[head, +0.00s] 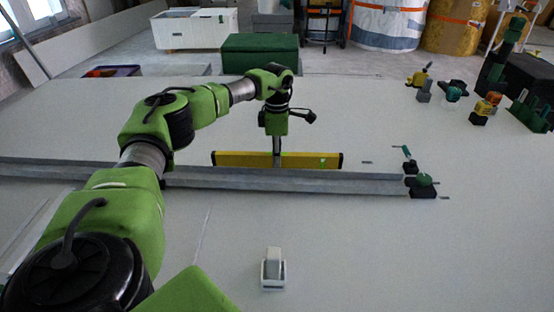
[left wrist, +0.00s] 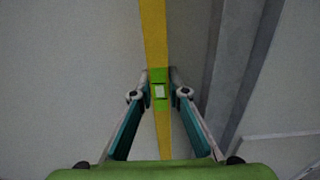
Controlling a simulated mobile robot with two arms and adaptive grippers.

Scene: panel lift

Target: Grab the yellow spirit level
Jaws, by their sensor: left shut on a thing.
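The yellow spirit level (head: 240,159) lies behind a grey metal rail on the white panel in the head view, its ends dark. My left gripper (head: 277,160) reaches down to its middle from above. In the left wrist view, my left gripper (left wrist: 160,90) has one finger on each side of the level (left wrist: 155,35), shut on its middle at a green section with a pale vial window. Whether the level touches the panel is hard to tell. My right gripper is not in view.
The long grey rail (head: 300,181) runs just in front of the level, with a green and black clamp (head: 422,186) at its right end. A small white-grey object (head: 273,270) stands nearer. Several tools (head: 452,92) stand at the back right. The white panel (head: 370,240) is otherwise largely clear.

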